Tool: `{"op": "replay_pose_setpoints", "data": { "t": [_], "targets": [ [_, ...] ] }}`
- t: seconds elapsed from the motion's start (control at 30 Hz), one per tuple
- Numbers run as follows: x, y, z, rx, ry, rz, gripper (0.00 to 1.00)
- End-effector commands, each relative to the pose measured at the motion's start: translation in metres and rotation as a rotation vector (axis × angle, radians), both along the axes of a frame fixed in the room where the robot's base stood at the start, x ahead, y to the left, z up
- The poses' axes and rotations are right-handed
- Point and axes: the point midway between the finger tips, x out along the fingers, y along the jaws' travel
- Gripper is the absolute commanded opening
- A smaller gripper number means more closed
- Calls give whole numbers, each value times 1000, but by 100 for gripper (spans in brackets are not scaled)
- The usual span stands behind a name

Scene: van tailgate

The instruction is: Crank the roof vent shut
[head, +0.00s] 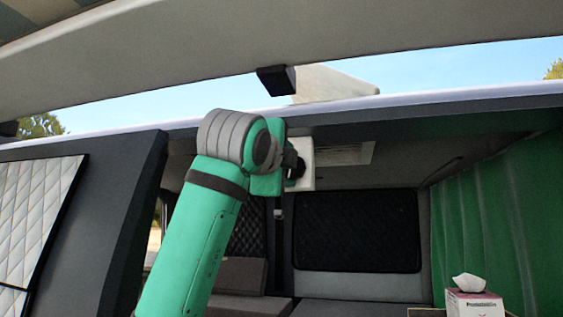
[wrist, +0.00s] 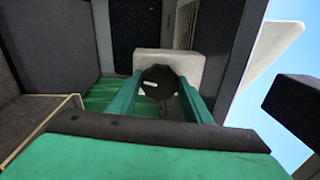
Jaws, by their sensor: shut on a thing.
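The roof vent's pale lid (head: 340,84) stands tilted up above the van roof against the sky; a white panel, probably this lid, shows at the right of the wrist view (wrist: 272,50). Its pale inner frame (head: 345,154) is in the ceiling. A white crank housing (head: 306,155) sits beside it, also in the wrist view (wrist: 180,61). The dark crank knob (wrist: 158,80) is in front of the housing. My gripper (head: 289,164) is at the housing, its green fingers either side of the knob in the wrist view (wrist: 160,90), shut on it. The handle's exact angle is unclear.
The raised tailgate (head: 180,70) spans overhead, with a black block (head: 276,80) on its edge. A green curtain (head: 490,220) hangs at the right. A tissue box (head: 474,302) stands below it. A quilted panel (head: 35,220) is at the left.

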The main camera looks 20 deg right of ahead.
Motion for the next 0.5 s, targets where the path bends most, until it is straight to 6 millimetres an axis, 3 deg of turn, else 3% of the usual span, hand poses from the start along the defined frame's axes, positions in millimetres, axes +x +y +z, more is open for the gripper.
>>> {"op": "replay_pose_setpoints", "data": {
  "t": [0.5],
  "targets": [
    [-6, -2, 6, -415, 259, -7, 22]
  ]
}}
